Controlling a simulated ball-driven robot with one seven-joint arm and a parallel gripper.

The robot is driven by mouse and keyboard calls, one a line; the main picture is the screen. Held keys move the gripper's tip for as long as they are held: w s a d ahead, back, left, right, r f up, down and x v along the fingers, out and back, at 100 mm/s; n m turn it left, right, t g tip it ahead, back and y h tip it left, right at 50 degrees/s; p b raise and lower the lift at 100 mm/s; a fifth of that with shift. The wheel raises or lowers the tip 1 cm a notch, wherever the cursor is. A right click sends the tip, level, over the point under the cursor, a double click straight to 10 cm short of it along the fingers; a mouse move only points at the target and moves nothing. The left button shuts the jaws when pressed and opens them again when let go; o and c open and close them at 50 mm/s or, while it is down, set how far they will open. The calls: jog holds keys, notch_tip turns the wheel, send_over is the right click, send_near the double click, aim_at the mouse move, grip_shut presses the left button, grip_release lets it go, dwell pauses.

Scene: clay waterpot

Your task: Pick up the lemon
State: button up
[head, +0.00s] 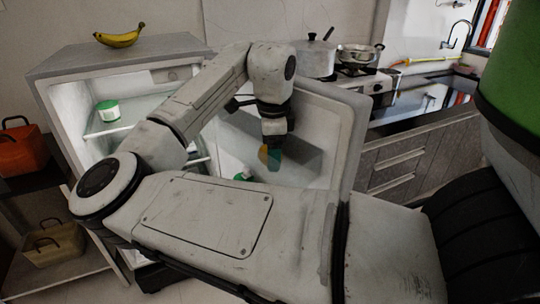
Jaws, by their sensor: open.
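I cannot make out a lemon in the head view. My gripper (270,150) points down in front of the open fridge door's inner side, at the end of my bent arm. It is open. A small orange and teal patch shows right at its tip, and I cannot tell what it is. My arm hides much of the fridge's inside and the lower part of the door.
An open fridge (125,80) holds a green-and-white tub (108,111) on a shelf. A banana (119,37) lies on its top. The open door (335,130) stands right of my gripper. A pot (316,58) and a pan (357,54) are behind it. Baskets (22,150) stand at left.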

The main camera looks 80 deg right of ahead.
jog(key=shift+c, duration=0.3)
jog(key=c, duration=0.8)
jog(key=shift+o, duration=0.2)
jog(key=shift+r, duration=0.2)
